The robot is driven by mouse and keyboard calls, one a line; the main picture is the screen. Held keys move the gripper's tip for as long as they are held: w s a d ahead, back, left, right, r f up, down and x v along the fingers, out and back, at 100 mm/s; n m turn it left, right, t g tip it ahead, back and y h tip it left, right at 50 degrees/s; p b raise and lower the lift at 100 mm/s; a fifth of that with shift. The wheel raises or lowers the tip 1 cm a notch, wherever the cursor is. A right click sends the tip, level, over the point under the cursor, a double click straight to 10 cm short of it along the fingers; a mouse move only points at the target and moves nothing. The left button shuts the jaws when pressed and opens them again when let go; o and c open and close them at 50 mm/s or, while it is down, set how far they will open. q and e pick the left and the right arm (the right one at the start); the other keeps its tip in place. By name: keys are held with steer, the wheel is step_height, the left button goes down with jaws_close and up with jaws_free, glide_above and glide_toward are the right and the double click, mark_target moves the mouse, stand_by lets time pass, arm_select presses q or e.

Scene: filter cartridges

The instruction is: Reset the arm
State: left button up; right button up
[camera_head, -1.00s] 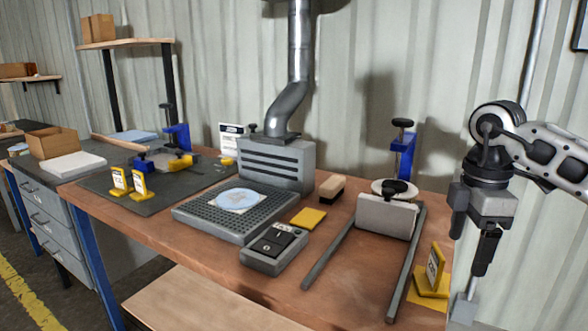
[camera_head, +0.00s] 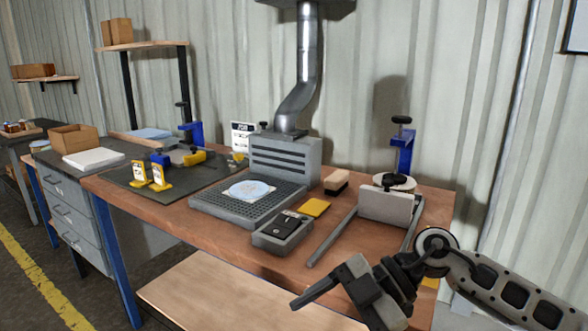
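My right arm comes in from the right edge, and its gripper (camera_head: 312,293) points left in front of the bench's front edge, above the lower shelf. My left gripper is out of view. No filter cartridge can be clearly made out.
The lower shelf (camera_head: 215,300) is bare.

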steer(key=s+a+r+m+t+y, duration=0.2)
steer(key=a+r+m+t+y, duration=0.3)
steer(key=y, duration=0.5)
steer(key=d+f+m+t+h, duration=0.9)
steer(key=f+m+t+h, duration=0.45)
steer(key=m+t, duration=0.2)
steer(key=s+d+f+m+g+h, duration=0.1)
steer(key=s+d+f+g+h, duration=0.1)
steer(key=s+f, duration=0.3)
steer(key=s+d+f+m+g+h, duration=0.1)
steer(key=s+d+f+g+h, duration=0.2)
steer(key=s+f+g, duration=0.2)
step_height(320, 180, down, 3)
steer(key=shift+d, duration=0.4)
